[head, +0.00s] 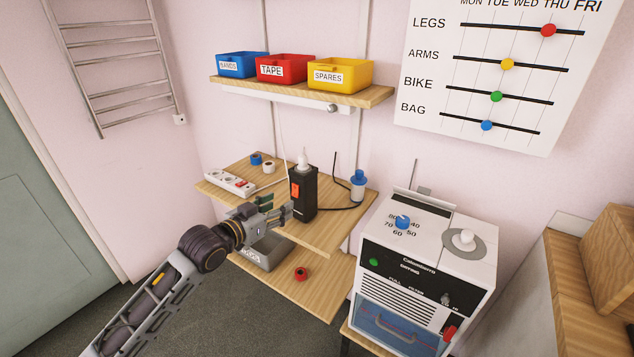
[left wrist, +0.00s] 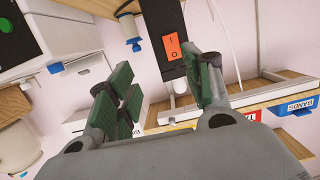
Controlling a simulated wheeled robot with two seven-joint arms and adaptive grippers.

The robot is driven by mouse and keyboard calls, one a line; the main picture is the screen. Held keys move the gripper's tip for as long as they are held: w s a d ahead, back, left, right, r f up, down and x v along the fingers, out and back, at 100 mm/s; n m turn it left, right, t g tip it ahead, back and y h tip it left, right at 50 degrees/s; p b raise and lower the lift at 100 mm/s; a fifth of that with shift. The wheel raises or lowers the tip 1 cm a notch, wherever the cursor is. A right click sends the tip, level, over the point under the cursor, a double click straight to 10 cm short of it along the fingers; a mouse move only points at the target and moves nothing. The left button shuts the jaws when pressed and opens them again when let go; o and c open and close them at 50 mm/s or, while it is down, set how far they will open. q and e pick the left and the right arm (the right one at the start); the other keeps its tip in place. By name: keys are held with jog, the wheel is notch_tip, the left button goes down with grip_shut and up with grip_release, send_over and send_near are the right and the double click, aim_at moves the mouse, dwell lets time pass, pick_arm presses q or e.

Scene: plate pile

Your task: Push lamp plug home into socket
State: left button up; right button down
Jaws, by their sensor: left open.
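A white plug (head: 303,158) stands upright at the top of a black box (head: 308,201) on the wooden shelf. The box has an orange rocker switch (left wrist: 172,46), marked 1 and 0 in the left wrist view. From these views I cannot tell how deep the plug sits, and its socket opening is hidden. My left gripper (head: 287,210) is beside the box, low on its left, below the plug. In the left wrist view its green-padded fingers (left wrist: 160,92) are apart with nothing held between them; the box shows beyond them. My right gripper is not in view.
A white power strip (head: 230,183), tape rolls (head: 268,167) and a blue-capped bottle (head: 358,186) share the shelf (head: 331,236). A black cable runs right of the box. Above hangs a shelf (head: 365,97) with bins. A white machine (head: 425,270) stands at right.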

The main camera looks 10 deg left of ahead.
pick_arm(q)
jog(key=t+h, duration=0.1)
jog(key=t, duration=0.1)
send_near(300, 159)
jog(key=s, duration=0.2)
jog(key=shift+a+f, duration=0.1)
jog(key=shift+a, duration=0.35)
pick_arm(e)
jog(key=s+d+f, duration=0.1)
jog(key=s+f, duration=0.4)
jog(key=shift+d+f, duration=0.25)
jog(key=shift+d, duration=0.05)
pick_arm(q)
jog(key=shift+w, duration=0.15)
jog(key=shift+x, duration=4.15)
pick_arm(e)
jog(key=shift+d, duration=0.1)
pick_arm(q)
jog(key=shift+d, duration=0.2)
jog(key=shift+x, duration=1.8)
jog(key=shift+w+d, duration=0.1)
jog(key=shift+w, duration=0.4)
jog(key=shift+w+d, duration=0.1)
jog(key=shift+w, duration=0.1)
